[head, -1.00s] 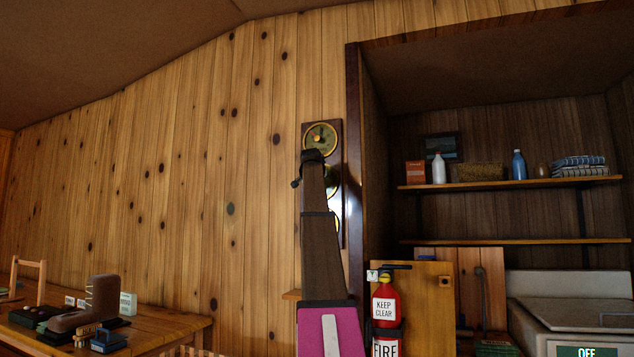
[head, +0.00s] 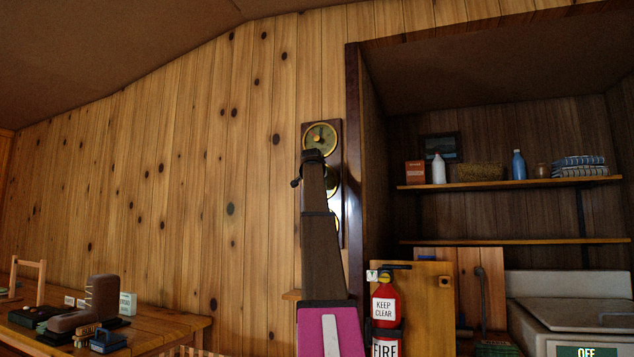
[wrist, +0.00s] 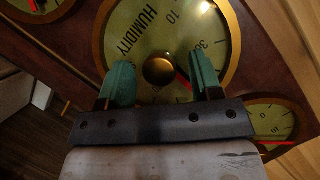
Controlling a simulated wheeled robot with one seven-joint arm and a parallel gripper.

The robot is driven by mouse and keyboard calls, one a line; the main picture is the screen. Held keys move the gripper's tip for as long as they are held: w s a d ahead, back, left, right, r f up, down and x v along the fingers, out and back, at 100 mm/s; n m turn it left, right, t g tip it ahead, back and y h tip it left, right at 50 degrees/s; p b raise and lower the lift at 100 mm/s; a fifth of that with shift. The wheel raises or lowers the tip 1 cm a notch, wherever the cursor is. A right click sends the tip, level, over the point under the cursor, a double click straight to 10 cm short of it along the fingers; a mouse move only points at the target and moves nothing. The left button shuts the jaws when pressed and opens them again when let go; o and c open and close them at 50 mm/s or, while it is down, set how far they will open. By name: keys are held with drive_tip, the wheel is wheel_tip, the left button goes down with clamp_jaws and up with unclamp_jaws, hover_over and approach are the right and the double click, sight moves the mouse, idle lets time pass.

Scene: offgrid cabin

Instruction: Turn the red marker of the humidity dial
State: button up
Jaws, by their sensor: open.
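The humidity dial (wrist: 140,35) fills the upper middle of the wrist view. It has a pale yellow-green face, a brass rim and a round brass knob (wrist: 158,71) at its centre. Its red marker (wrist: 182,76) shows as a short piece between the knob and my right finger, which partly hides it. My gripper (wrist: 160,64) is open in front of the dial, its two green fingers on either side of the knob. I cannot tell whether a finger touches the marker. In the head view my arm hides the gripper and most of the middle dial.
The dials hang on a dark wooden board (head: 340,150). The upper dial (head: 320,136) shows in the head view. Another dial with a red pointer (wrist: 272,122) is at the wrist view's lower right. A fire extinguisher (head: 385,300) and shelf (head: 510,183) stand right of my arm.

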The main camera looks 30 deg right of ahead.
drive_tip(key=v, duration=1)
drive_tip(key=shift+s+a, duration=0.2)
drive_tip(key=shift+s, duration=0.1)
drive_tip(key=shift+r, duration=0.1)
drive_tip(key=shift+s, duration=0.1)
